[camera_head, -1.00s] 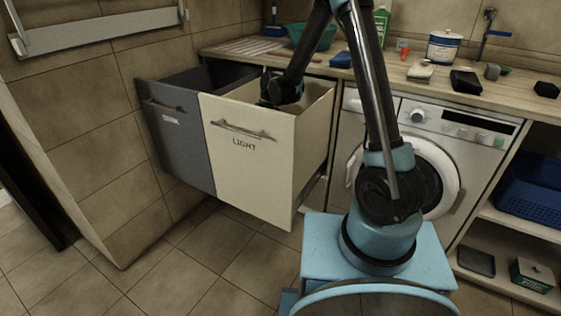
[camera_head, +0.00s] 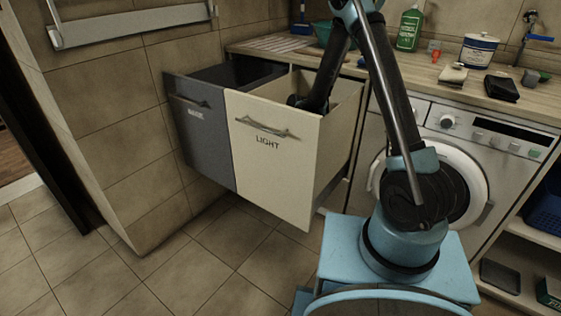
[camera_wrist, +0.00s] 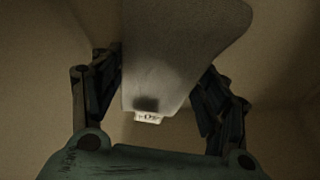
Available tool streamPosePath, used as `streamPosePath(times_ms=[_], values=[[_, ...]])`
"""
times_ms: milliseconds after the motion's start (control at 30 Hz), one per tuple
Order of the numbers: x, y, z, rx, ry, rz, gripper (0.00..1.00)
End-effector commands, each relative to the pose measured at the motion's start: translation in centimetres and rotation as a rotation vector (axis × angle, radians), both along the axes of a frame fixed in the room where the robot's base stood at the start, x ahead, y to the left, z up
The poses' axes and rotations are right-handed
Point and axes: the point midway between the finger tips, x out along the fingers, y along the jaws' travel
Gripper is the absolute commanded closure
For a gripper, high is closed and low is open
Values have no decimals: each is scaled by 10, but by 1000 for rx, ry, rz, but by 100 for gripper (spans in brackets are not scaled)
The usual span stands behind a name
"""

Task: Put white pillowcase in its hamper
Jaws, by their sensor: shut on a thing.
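The light hamper (camera_head: 285,165) is a cream pull-out drawer with a handle and the word LIGHT on its front; it stands open. My arm reaches down into it, and my gripper itself is hidden by the drawer front in the head view. In the wrist view my gripper (camera_wrist: 160,95) is shut on the white pillowcase (camera_wrist: 175,60), a pale cloth hanging between its two fingers with a small tag at its lower edge. Plain beige surfaces surround the cloth there. The pillowcase cannot be seen in the head view.
A dark grey hamper drawer (camera_head: 203,145), also open, is directly left of the light one. The washing machine (camera_head: 470,160) stands to the right. The counter (camera_head: 420,75) above holds a green bottle (camera_head: 408,30), a white tub (camera_head: 478,50) and small items. Floor in front is clear.

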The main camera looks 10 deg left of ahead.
Motion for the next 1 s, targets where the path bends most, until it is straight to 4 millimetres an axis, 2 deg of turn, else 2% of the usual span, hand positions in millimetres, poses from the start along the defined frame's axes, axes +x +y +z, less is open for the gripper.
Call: streamPosePath(times_ms=[100, 400, 433, 500, 1000], values=[[0, 0, -9, 0, 0, 0, 63], [0, 0, -10, 0, 0, 0, 63], [0, 0, -11, 0, 0, 0, 27], [0, 0, -11, 0, 0, 0, 12], [1, -1, -6, 0, 0, 0, 12]])
